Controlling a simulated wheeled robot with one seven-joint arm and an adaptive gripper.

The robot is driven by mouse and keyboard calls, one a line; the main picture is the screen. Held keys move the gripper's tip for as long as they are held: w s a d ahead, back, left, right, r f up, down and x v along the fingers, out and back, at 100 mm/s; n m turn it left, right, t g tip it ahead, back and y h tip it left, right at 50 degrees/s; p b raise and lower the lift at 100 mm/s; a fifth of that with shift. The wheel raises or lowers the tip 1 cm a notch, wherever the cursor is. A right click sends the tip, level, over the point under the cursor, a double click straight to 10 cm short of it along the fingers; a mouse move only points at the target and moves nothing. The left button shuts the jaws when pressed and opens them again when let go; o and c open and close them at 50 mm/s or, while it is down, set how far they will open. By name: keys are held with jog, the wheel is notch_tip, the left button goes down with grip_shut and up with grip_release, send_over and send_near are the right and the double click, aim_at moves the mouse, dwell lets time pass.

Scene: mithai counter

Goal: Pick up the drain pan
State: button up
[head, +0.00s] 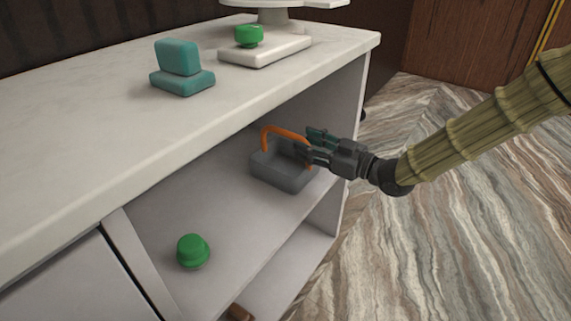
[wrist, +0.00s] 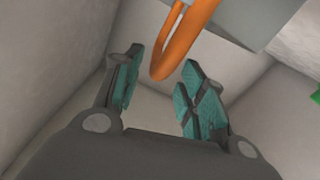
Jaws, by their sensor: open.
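The drain pan is a grey box-shaped pan (head: 277,174) with an orange arched handle (head: 272,130). It stands on the open shelf under the counter, near its right end. My gripper (head: 308,145) reaches in from the right and is open at the pan's handle, partly covering the pan's right side. In the wrist view the orange handle (wrist: 183,42) comes down between the two teal finger pads of my gripper (wrist: 160,95), apart from both as far as I can see. Part of the grey pan (wrist: 235,18) shows at the top.
A green knob-like object (head: 193,250) sits on the same shelf, nearer the front left. On the countertop (head: 110,130) are a teal block-shaped object (head: 180,70) and a white slab (head: 265,50) with a green piece (head: 248,36). The shelf's walls and countertop enclose my gripper closely.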

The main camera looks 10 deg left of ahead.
aim_at(298, 139)
jog(key=shift+b+x, duration=1.6)
jog(key=shift+x, duration=0.65)
jog(key=shift+w+a, duration=0.25)
jog(key=shift+w, duration=0.1)
grip_shut()
